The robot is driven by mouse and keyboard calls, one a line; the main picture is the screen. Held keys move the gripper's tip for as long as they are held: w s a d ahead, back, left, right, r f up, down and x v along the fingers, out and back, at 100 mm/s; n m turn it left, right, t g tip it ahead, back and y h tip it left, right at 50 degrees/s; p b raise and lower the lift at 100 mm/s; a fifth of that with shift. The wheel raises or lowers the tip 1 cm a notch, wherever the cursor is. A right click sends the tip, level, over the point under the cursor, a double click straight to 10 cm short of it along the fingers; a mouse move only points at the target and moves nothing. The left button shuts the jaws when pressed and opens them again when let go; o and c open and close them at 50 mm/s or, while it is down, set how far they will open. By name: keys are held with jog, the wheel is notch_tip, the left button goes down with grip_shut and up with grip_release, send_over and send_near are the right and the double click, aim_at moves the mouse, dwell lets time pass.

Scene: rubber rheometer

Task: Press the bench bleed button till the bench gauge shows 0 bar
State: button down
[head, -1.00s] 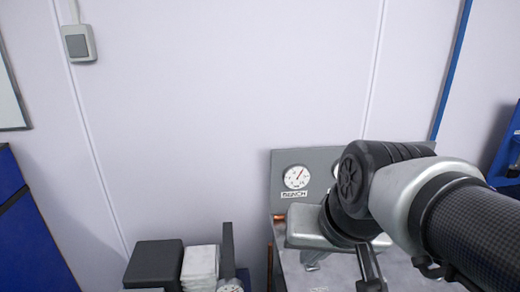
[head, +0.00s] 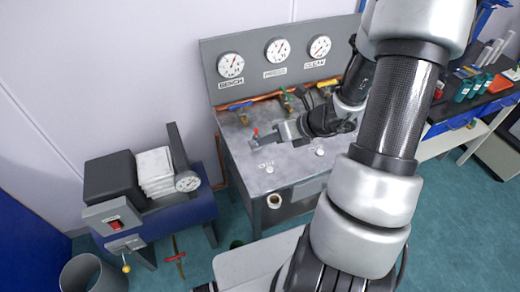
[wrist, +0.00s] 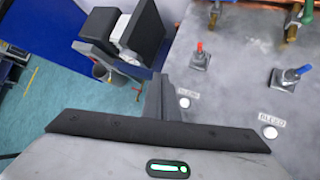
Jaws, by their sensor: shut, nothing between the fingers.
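The bench gauge (head: 230,65) is the left dial on the grey upright panel, with the label BENCH under it. Its needle looks off to the upper right; its figures are too small to read. A white round bleed button (head: 270,169) sits on the bench top on that gauge's side, with a small label beside it. It also shows in the wrist view (wrist: 184,102). My gripper (head: 254,141) is shut and empty over the left part of the bench top. In the wrist view its fingers (wrist: 158,92) lie left of this button, apart from it in the picture.
A second bleed button (head: 320,152) lies to the right. A red-tipped toggle (wrist: 200,57) and a blue-tipped toggle (wrist: 290,77) stand behind the buttons. Two more gauges, a copper pipe (head: 240,105) and valves line the panel. A blue stand (head: 180,215) with a black box is at left.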

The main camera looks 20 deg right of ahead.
jog(key=d+f+m, duration=0.2)
jog(key=m, duration=0.1)
jog(key=shift+s+d+f+t, duration=0.1)
jog(key=shift+d+f+t, duration=0.05)
jog(key=shift+f+t, duration=0.15)
jog(key=shift+f, duration=0.1)
jog(key=b, duration=0.8)
send_over(273, 172)
notch_tip(273, 172, down, 9)
jog(key=shift+r, duration=0.2)
dwell(1.3)
jog(key=shift+f, duration=0.45)
jog(key=shift+f+b, duration=0.4)
jog(key=shift+b, duration=0.15)
dwell(0.4)
jog(key=shift+s, duration=0.1)
jog(key=shift+r+p, duration=0.7)
jog(key=shift+r, duration=0.15)
